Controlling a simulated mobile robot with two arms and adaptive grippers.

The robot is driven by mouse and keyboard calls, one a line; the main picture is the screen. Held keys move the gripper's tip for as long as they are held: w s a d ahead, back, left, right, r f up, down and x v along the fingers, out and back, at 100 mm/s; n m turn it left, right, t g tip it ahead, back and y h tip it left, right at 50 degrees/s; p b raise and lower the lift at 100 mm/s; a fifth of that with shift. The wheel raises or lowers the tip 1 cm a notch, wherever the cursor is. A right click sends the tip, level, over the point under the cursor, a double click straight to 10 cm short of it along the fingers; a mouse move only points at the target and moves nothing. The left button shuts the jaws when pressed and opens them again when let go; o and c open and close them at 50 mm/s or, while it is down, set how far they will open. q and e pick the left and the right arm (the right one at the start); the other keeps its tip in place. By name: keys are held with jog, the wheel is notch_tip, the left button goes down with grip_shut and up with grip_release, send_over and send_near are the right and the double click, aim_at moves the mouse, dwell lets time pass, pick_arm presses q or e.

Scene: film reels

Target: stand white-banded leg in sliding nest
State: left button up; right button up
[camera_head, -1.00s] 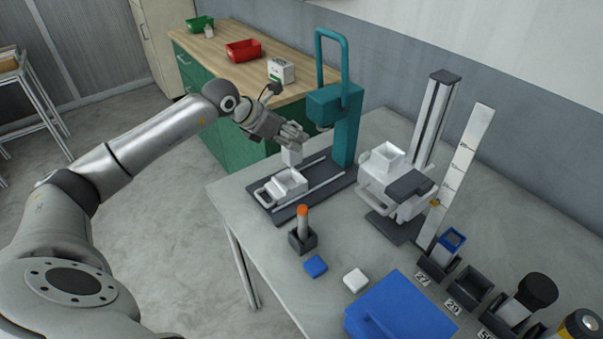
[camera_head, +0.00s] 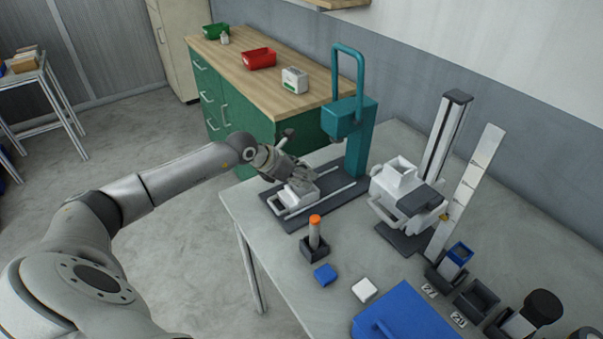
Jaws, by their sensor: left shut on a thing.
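The sliding nest (camera_head: 294,200) is a white tray with a front handle. It sits on the dark rail base under the teal press (camera_head: 358,140). My left gripper (camera_head: 302,180) is low over the back of the nest, pointing down into it. It is shut on a pale piece, which I take to be the white-banded leg. The fingers and the nest hide most of the piece, and no band can be made out. I cannot tell whether it touches the nest floor. My right gripper is not in view.
A white machine (camera_head: 400,185) and a tall scale (camera_head: 470,190) are to the right. A blue box (camera_head: 407,315) lies at the front edge.

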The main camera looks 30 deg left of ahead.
pick_arm(q)
jog(key=o, duration=1.1)
jog(key=shift+o, duration=0.2)
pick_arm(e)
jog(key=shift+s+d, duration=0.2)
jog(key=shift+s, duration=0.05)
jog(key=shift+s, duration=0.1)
pick_arm(q)
jog(key=shift+r, duration=0.2)
jog(key=shift+s+a+r, duration=0.15)
jog(key=shift+s+a, duration=0.05)
jog(key=shift+s, duration=0.05)
jog(key=b+v, duration=0.2)
jog(key=v, duration=0.9)
jog(key=shift+b, duration=0.3)
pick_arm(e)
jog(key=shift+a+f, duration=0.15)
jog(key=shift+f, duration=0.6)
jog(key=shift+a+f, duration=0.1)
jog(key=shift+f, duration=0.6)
pick_arm(q)
jog(key=shift+s+r, duration=0.1)
jog(key=shift+r, duration=0.05)
